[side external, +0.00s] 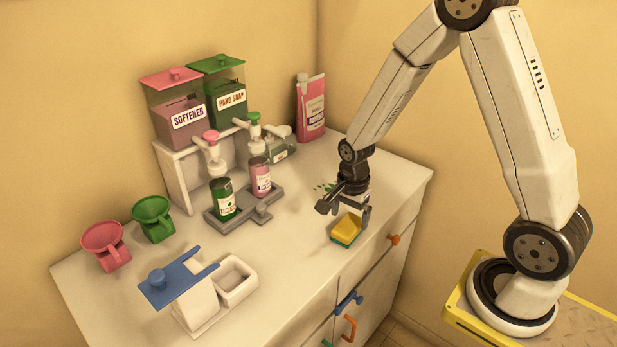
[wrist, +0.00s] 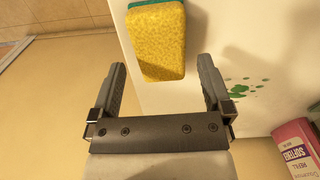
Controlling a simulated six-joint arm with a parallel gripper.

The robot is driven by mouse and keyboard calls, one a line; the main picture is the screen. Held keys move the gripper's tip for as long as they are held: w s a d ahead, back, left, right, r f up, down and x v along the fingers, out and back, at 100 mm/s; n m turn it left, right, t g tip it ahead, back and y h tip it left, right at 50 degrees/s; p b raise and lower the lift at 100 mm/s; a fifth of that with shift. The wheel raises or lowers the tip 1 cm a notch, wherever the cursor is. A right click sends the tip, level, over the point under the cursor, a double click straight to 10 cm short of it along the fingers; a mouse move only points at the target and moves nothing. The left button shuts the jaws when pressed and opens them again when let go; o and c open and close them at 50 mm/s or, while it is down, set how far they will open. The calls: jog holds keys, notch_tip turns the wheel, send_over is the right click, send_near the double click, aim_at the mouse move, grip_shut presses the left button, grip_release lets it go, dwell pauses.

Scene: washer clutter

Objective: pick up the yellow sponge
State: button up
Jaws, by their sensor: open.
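The yellow sponge (side external: 347,228) has a green underside and lies on the white counter near its front edge. In the wrist view the sponge (wrist: 156,42) is at the top centre, ahead of the fingers and roughly in line with the gap between them. My gripper (side external: 345,210) is open and empty, just above and behind the sponge in the side view. In the wrist view both fingers of my gripper (wrist: 162,78) are spread wide, with no visible contact with the sponge.
Green spots (wrist: 243,88) mark the white counter (side external: 300,225). A pink refill pack (side external: 311,108) stands at the back. A grey tray (side external: 243,208) with bottles and a blue-lidded dispenser (side external: 180,280) are to the left. Drawer knobs, one orange (side external: 393,239), project from the counter's front.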

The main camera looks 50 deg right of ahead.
aim_at(349, 224)
jog(key=shift+f, duration=1.7)
jog(key=c, duration=1.1)
jog(key=shift+r, duration=0.15)
jog(key=shift+r, duration=4.85)
